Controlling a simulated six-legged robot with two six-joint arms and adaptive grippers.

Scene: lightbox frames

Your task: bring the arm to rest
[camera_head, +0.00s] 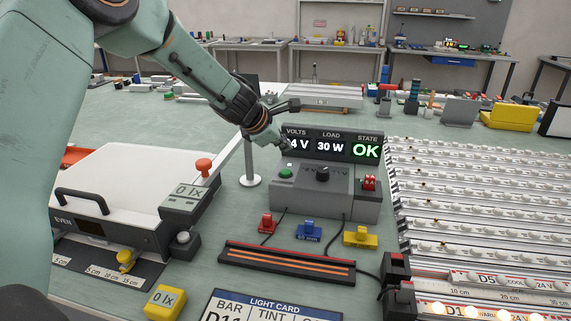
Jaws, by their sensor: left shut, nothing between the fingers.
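My left arm reaches in from the upper left. Its gripper (284,143) is shut and empty, just in front of the upper left of the grey power unit (312,185) and partly covering its VOLTS reading. The unit's display (331,146) shows 30 W and a green OK; the volts figure is partly hidden. I cannot tell whether the fingertips touch the unit. My right gripper is not in view.
A white-lidded box (125,185) with a black handle stands at left. Rows of lamp bars (480,215) fill the right. A slotted dark bar (285,262), coloured clips and a light card (270,307) lie in front. Benches stand behind.

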